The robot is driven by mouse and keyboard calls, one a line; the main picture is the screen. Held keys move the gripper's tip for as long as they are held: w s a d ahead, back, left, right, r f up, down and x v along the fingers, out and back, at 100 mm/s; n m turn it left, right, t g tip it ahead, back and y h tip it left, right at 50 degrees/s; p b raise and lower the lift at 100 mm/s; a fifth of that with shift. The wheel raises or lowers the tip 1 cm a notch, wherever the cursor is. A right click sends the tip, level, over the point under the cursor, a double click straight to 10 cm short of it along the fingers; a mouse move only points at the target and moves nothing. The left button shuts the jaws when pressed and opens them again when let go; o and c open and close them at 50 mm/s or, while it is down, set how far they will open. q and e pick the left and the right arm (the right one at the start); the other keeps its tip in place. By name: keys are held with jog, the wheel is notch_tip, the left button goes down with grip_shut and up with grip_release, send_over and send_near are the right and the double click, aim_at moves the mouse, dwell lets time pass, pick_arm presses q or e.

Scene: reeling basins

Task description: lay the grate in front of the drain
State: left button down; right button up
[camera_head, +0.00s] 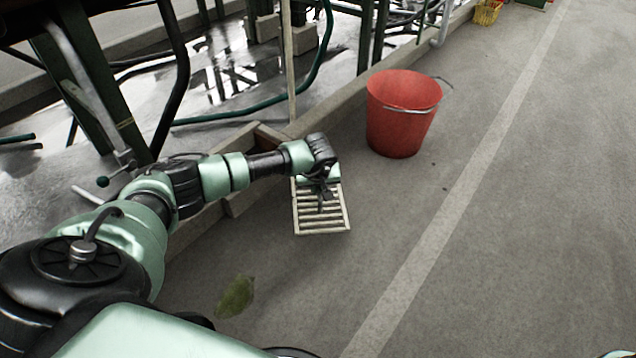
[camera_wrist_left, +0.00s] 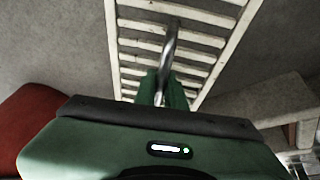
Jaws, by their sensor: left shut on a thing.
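The grate (camera_head: 322,229) is a pale, off-white rectangular frame with several crossbars. It lies roughly flat at the end of my left arm, right of the low curb; I cannot tell whether it touches the floor. My left gripper (camera_head: 322,192) is shut on it from above. In the left wrist view the grate (camera_wrist_left: 207,18) extends away from the left gripper (camera_wrist_left: 165,85), whose fingers hide some bars. A gap in the curb, which looks like the drain (camera_head: 262,135), is up and left of the grate, partly behind my arm. My right gripper is out of view.
A red bucket (camera_head: 400,115) stands on the floor right of and beyond the grate. A green hose (camera_head: 250,113) and wet floor lie behind the curb (camera_head: 350,112). A leaf (camera_head: 236,297) lies nearer me. The floor to the right, with a pale stripe (camera_head: 465,185), is clear.

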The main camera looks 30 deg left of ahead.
pick_arm(q)
notch_tip(320, 180, down, 6)
jog(key=b, duration=0.4)
jog(key=shift+w+f, duration=0.15)
jog(key=shift+f, duration=0.1)
jog(key=shift+r, duration=0.1)
jog(key=c, duration=1.5)
grip_release()
